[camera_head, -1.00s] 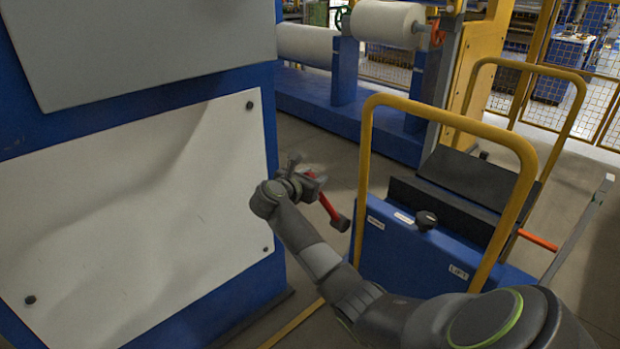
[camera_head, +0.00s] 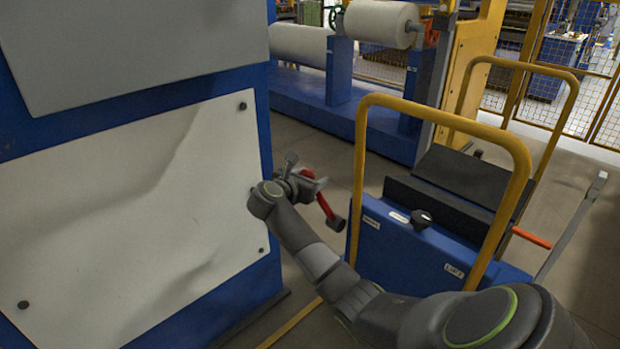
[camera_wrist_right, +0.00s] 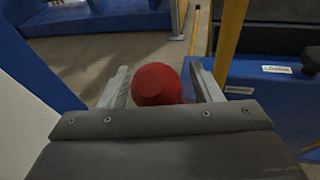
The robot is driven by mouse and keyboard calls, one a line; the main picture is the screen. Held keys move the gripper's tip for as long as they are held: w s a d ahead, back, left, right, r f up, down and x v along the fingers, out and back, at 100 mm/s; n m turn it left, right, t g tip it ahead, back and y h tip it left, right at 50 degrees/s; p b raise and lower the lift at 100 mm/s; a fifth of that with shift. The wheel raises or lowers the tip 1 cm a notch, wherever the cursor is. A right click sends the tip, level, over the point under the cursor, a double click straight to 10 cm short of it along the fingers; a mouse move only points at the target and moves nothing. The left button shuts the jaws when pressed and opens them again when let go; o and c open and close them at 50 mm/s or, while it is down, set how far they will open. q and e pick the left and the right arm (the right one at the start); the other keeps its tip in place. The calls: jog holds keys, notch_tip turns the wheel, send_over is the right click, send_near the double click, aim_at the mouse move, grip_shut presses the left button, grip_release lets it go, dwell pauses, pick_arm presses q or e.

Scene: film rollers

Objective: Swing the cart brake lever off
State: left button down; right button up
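The red brake lever (camera_head: 324,206) with a dark end piece hangs at a slant beside the left post of the blue cart (camera_head: 400,255). My right gripper (camera_head: 307,181) is at the lever's upper end. In the right wrist view the rounded red end (camera_wrist_right: 157,86) sits between the two grey fingers (camera_wrist_right: 161,80). The left finger looks close against it, while a narrow gap shows by the right finger. Whether the fingers press on the lever cannot be told. My left gripper is not in view.
A blue machine with a pale panel (camera_head: 130,215) stands close on the left of my right gripper. The cart's yellow hoop (camera_head: 440,108) rises to the right. An orange handle (camera_head: 532,238) and a black knob (camera_head: 421,219) are also on the cart. Open floor lies behind the lever.

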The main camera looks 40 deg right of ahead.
jog(key=shift+a+r, duration=0.1)
jog(key=shift+a, duration=0.05)
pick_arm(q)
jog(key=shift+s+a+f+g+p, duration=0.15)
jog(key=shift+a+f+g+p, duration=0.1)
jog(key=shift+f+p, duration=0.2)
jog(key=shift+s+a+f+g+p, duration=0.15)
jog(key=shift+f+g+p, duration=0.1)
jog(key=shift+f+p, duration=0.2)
pick_arm(e)
jog(key=v, duration=1.7)
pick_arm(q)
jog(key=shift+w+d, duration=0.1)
